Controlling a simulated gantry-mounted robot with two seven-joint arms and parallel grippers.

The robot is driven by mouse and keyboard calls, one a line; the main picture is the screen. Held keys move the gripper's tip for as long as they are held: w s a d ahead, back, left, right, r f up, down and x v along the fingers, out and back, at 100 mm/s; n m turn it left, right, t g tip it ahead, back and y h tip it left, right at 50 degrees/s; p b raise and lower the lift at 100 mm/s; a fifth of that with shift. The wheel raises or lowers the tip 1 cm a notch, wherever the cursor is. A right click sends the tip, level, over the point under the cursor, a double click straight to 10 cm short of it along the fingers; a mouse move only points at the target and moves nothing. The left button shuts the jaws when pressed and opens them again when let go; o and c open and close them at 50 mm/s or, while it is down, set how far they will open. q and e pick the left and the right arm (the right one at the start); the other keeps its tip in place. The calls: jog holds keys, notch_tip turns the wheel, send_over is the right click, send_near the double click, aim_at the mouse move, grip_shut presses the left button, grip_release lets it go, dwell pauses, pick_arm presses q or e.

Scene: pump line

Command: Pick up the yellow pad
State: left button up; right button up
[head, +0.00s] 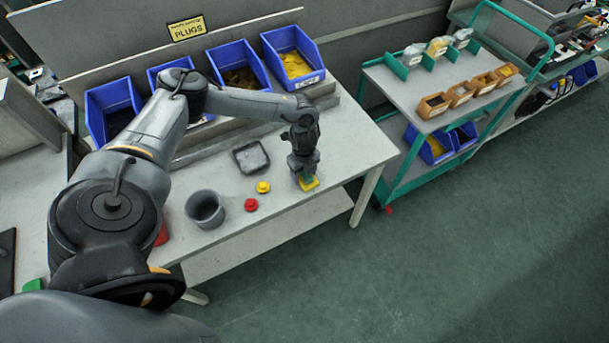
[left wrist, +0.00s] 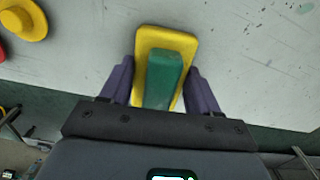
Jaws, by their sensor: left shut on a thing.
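The yellow pad (left wrist: 165,39) is a flat rounded rectangle with a green block (left wrist: 162,82) on top. In the head view the pad (head: 310,184) is at the right part of the white table, under my left gripper (head: 307,172). In the left wrist view my left gripper (left wrist: 160,88) has its purple fingers on either side of the pad and is shut on it. The pad's near end is hidden by the gripper. I cannot tell whether the pad touches the table. My right gripper is not in view.
A yellow plug (head: 263,187), a red plug (head: 251,204), a grey cup (head: 205,209) and a dark tray (head: 251,157) are left of the gripper on the table (head: 345,150). Blue bins (head: 293,58) line the back. A green cart (head: 420,85) stands to the right.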

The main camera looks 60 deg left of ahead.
pick_arm(q)
jog(key=shift+c, duration=0.5)
jog(key=shift+r, duration=0.1)
jog(key=shift+r, duration=0.45)
jog(key=r, duration=0.3)
jog(key=shift+d+r+p, duration=0.3)
jog(key=shift+p, duration=0.1)
jog(key=s+d+r+p, duration=0.1)
jog(key=s+d+r, duration=0.1)
jog(key=d+r, duration=0.4)
jog(key=d, duration=0.5)
jog(key=shift+r+p, duration=0.2)
jog(key=shift+p, duration=0.1)
jog(key=o, duration=0.4)
jog(key=shift+c, duration=1.3)
